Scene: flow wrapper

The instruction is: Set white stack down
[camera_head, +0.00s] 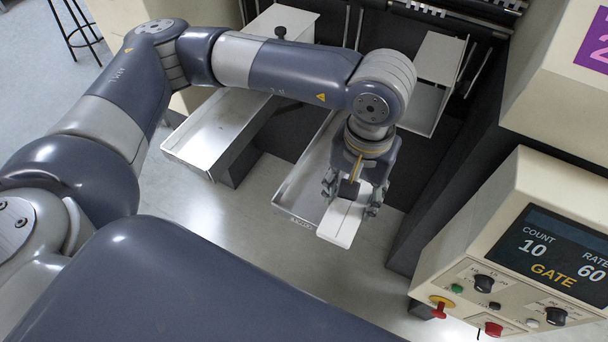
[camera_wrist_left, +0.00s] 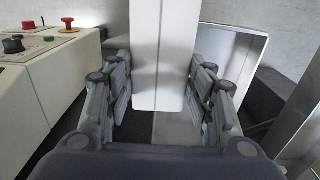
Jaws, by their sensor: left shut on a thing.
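The white stack (camera_head: 341,224) is a flat, white, block-like piece with a thin line along its top. My left gripper (camera_head: 350,198) points down and is shut on it, one finger on each side. The stack is at the right of the near end of a long metal tray (camera_head: 293,196), and its front end sticks out past the tray. I cannot tell whether it touches the tray. In the left wrist view the white stack (camera_wrist_left: 165,50) stands between the two fingers of the left gripper (camera_wrist_left: 160,88). My right gripper is not in view.
Another metal tray (camera_head: 205,135) lies to the left, and a further one (camera_head: 424,105) to the right. A control panel (camera_head: 540,250) with a screen, knobs and buttons stands at the right. A stool (camera_head: 75,25) is far off. Floor shows below the trays.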

